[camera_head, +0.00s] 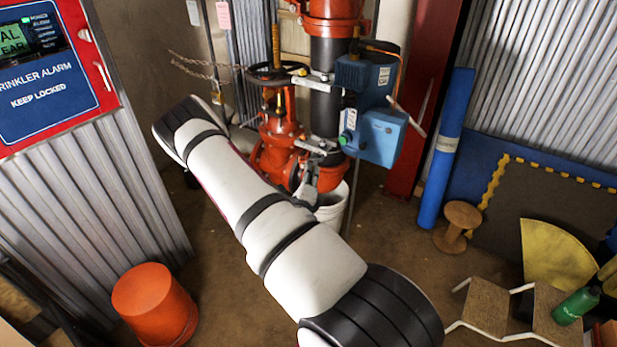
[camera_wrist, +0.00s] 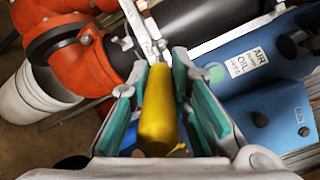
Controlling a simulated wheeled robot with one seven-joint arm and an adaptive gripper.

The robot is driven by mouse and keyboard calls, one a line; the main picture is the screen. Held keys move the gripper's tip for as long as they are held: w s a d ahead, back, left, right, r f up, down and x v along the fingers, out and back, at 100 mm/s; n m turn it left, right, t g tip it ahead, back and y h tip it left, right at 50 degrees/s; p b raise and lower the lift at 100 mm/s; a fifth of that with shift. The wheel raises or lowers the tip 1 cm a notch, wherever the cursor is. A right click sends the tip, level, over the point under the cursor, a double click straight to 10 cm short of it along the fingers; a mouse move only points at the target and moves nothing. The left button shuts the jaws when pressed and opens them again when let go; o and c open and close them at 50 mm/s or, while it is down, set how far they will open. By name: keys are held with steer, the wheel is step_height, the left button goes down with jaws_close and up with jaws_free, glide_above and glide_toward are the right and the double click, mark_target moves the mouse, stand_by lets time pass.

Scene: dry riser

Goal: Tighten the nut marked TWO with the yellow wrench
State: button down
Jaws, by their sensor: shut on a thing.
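In the wrist view the yellow wrench (camera_wrist: 158,112) lies lengthwise between the teal pads of my gripper (camera_wrist: 166,75), which is shut on its handle. Its metal end runs up toward the bolted clamp hardware (camera_wrist: 118,42) beside the black pipe (camera_wrist: 195,25). I cannot tell whether the wrench head sits on a nut. No mark TWO is legible in either view. In the head view my gripper (camera_head: 309,183) is at the lower part of the riser, just below a metal bracket (camera_head: 316,146); my arm hides part of the area.
A blue unit (camera_head: 374,136) sits close right of my gripper, with the red valve (camera_head: 278,125) on the left. A white bucket (camera_head: 333,207) stands below.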

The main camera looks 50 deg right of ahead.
mark_target(314, 160)
steer(key=shift+s+x, duration=0.2)
steer(key=shift+x, duration=3.55)
steer(key=w+m+g+b, duration=0.1)
steer(key=m+g+h+b, duration=0.1)
steer(key=g+b, duration=0.1)
steer(key=shift+w+a+f+h, duration=0.1)
steer(key=shift+w+a+h, duration=0.05)
steer(key=shift+w+h, duration=0.2)
